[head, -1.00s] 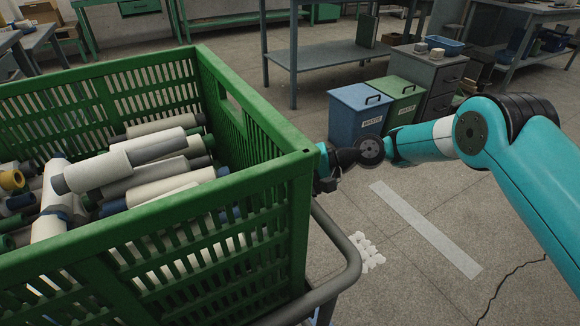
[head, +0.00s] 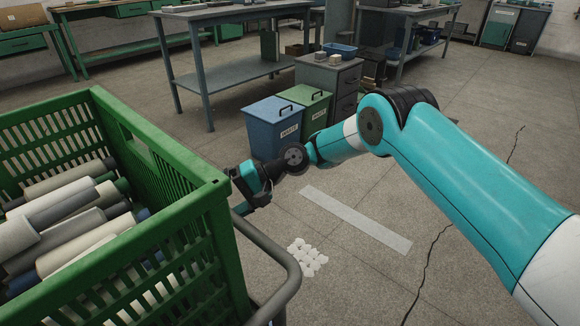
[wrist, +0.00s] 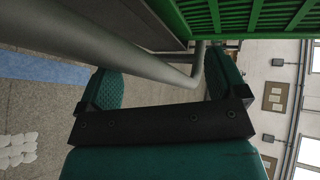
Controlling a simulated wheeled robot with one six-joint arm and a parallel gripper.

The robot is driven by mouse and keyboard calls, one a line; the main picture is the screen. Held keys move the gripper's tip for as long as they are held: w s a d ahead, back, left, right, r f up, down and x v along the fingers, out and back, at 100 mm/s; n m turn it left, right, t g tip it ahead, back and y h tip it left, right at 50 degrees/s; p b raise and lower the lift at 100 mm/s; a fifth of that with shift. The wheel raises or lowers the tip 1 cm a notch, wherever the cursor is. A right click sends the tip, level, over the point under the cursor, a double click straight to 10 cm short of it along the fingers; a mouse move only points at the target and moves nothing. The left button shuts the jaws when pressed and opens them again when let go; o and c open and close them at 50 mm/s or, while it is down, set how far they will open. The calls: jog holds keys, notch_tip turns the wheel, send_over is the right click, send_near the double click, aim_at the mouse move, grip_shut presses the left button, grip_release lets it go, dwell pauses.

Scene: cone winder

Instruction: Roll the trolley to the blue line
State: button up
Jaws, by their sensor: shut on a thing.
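The trolley shows as a grey tube rail (head: 291,266) beside and below a large green slatted crate (head: 205,215), at the left of the head view. My gripper (head: 250,190) is at the crate's far right corner, partly hidden there. In the wrist view the grey rail (wrist: 130,45) runs between the two green pads of my gripper (wrist: 165,82), which is shut on it. The blue line (wrist: 45,68) shows on the floor at the left of the wrist view. I do not see it in the head view.
The crate holds several yarn tubes (head: 75,225). A white strip (head: 355,218) and a patch of white spots (head: 307,258) lie on the floor. A blue bin (head: 272,128) and a green bin (head: 308,105) stand beyond, by a grey cabinet (head: 335,80). Floor at right is open.

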jog(key=shift+w+d+r, duration=0.2)
jog(key=shift+d+r, duration=0.2)
jog(key=shift+d, duration=0.05)
jog(key=shift+w+d+r, duration=0.2)
jog(key=shift+d+r, duration=0.15)
jog(key=shift+d, duration=0.1)
jog(key=shift+c, duration=0.9)
jog(key=shift+w+d+r, duration=0.1)
jog(key=shift+d, duration=0.25)
jog(key=shift+c, duration=0.7)
jog(key=w+d+r, duration=0.1)
jog(key=w+d, duration=0.1)
jog(key=d, duration=0.5)
jog(key=w+d+r, duration=0.1)
jog(key=w+d, duration=0.2)
jog(key=d, duration=0.3)
jog(key=shift+d+p, duration=0.4)
jog(key=shift+r, duration=0.1)
